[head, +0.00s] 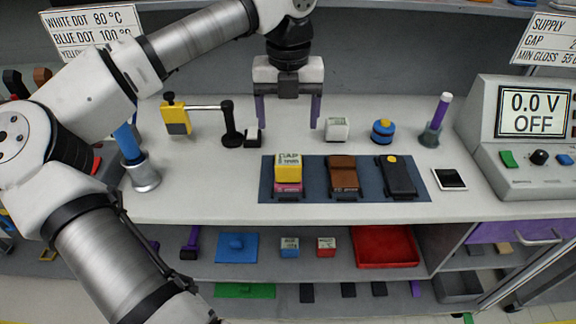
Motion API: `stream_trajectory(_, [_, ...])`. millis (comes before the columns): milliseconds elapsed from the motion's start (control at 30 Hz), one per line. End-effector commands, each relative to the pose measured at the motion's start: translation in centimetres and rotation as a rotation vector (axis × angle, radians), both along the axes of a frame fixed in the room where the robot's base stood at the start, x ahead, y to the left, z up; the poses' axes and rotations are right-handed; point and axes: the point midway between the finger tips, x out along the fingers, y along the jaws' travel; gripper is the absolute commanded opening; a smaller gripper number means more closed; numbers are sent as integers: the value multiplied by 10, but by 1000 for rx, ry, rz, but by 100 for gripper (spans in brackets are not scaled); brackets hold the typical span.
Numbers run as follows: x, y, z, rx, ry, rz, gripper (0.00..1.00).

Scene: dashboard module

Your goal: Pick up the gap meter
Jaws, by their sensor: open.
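A small yellow block with a pale top face lettered "GAP" (288,169) is the only thing here marked like a gap meter. It sits on top of a pink piece (288,188) at the left end of a dark blue mat (315,188) on the bench. My gripper (288,122) hangs pointing down behind the block, further back over the bench. Its two purple fingers are wide apart with nothing between them. The gap between the fingers and the bench is hard to judge.
Brown (343,172) and black (397,175) pieces share the mat. Behind stand a white cube (337,129), a blue-yellow round piece (382,131), and a purple-topped holder (436,120). A yellow-black stand (177,118) is left, a meter console (530,135) right. The bench's front left is clear.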

Motion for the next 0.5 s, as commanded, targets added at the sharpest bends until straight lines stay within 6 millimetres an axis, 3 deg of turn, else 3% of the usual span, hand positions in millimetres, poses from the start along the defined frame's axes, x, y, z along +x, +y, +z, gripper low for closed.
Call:
stream_trajectory(300, [-1, -1, -59, -5, 4, -6, 76])
stream_trajectory(500, [-1, -1, -78, -6, 2, -7, 76])
